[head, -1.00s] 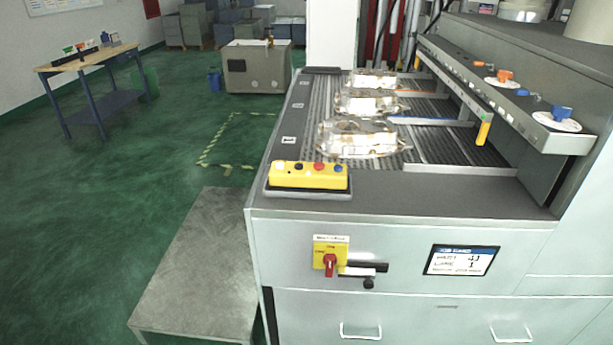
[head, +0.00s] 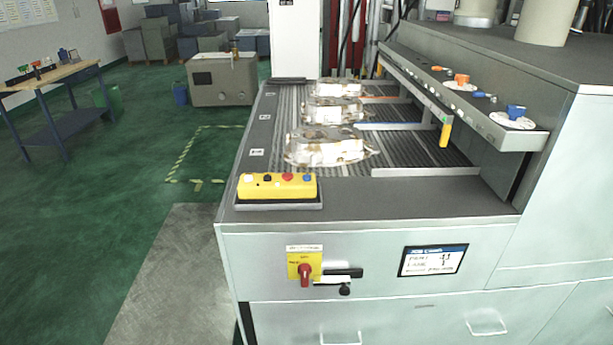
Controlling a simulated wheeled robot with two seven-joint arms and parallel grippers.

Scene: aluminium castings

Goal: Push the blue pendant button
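The yellow pendant box (head: 277,190) lies on a dark pad at the front left corner of the machine top. Its upper face carries a row of buttons: white, black, red and, at the right end, the blue pendant button (head: 307,177). The blue button is small and nothing covers it. Neither of my grippers shows in the head view.
Castings (head: 326,147) lie in lanes behind the box. A rail with blue and orange valve handles (head: 516,112) runs along the right. A red switch on a yellow plate (head: 305,266) and a job card screen (head: 432,260) are on the front panel. Green floor is open at left.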

